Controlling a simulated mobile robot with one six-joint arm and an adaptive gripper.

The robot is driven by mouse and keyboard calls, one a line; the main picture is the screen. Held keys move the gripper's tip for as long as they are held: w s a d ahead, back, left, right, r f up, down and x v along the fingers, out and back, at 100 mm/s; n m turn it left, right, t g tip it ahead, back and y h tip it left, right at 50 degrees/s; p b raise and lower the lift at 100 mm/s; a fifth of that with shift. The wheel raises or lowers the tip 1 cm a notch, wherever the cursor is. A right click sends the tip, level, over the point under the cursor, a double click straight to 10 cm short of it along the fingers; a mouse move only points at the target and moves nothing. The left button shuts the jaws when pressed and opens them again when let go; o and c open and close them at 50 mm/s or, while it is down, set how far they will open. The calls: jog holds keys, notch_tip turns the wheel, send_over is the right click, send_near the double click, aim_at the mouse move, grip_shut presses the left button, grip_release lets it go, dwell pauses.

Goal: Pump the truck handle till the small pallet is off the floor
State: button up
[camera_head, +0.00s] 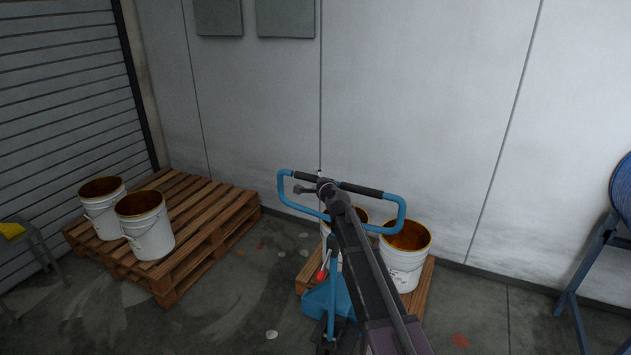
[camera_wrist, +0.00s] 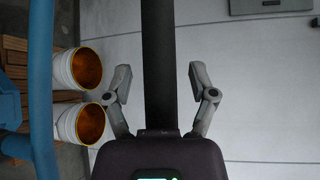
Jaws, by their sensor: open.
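The blue loop handle (camera_head: 401,215) of the pallet truck stands up near the middle of the head view, with black grips on its top bar. My gripper (camera_head: 320,187) is at the middle of that bar. In the wrist view a black grip (camera_wrist: 160,40) runs between the spread fingers of my gripper (camera_wrist: 160,82), with a gap on each side; the blue frame (camera_wrist: 40,95) is at left. The truck's blue body (camera_head: 330,298) is low at the small wooden pallet (camera_head: 424,288), partly hidden by my arm. I cannot tell whether the pallet touches the floor.
Two white buckets stand on the small pallet, the nearer one (camera_head: 402,270) plain to see. A larger pallet (camera_head: 225,215) with two buckets (camera_head: 147,235) is at left. A blue-framed stand (camera_head: 585,275) is at right. The wall (camera_head: 420,110) is close behind.

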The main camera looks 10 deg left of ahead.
grip_shut()
jog(key=shift+s+a, duration=0.1)
